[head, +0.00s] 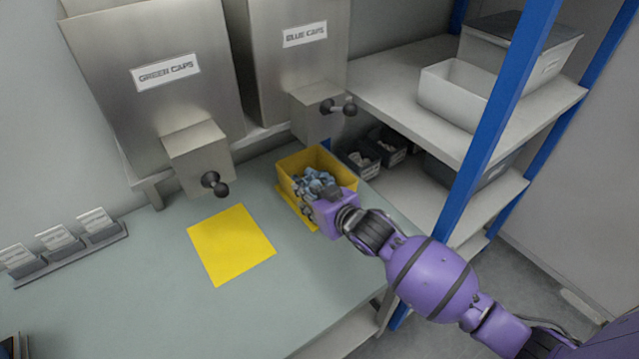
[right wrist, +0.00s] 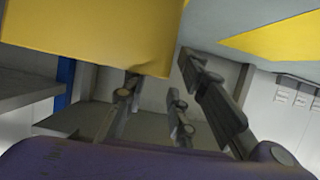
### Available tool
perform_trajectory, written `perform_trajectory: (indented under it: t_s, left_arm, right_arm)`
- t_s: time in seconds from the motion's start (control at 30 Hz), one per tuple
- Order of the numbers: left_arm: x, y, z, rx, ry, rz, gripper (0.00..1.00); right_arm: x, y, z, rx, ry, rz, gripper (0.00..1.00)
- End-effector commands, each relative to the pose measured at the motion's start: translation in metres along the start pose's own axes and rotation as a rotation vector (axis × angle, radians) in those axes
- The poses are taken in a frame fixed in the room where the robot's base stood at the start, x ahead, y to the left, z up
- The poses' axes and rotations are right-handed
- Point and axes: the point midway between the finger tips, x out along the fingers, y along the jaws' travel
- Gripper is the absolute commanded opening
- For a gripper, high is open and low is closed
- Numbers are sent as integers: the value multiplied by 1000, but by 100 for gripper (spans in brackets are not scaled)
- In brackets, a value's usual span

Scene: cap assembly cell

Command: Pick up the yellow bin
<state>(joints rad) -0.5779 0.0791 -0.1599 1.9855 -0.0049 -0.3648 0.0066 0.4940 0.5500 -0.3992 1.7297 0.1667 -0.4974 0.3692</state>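The yellow bin (head: 332,167) stands on the grey-green table below the blue caps dispenser, with several blue caps (head: 318,183) inside. Its yellow wall also fills the upper left of the right wrist view (right wrist: 85,35). I cannot tell whether either finger touches the bin. My left gripper is not in view.
A flat yellow square (head: 231,244) lies on the table left of the bin. The green caps dispenser (head: 165,85) and blue caps dispenser (head: 297,65) stand behind, with knobbed levers. A shelf with a blue post (head: 497,120) stands close on the right.

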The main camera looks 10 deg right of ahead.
Motion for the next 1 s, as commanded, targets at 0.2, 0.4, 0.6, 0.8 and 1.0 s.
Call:
perform_trajectory:
  t_s: [0.2,0.4,0.6,0.8,1.0]
  left_arm:
    - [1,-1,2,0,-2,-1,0]
    - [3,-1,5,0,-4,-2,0]
    - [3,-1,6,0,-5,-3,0]
    - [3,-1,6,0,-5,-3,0]
    - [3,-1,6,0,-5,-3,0]
  right_arm:
    - [27,0,0,1,0,1,25]
    - [57,0,1,1,-1,1,25]
    - [65,0,0,1,0,0,25]
    - [65,0,0,1,1,0,17]
    - [65,0,0,1,0,1,0]
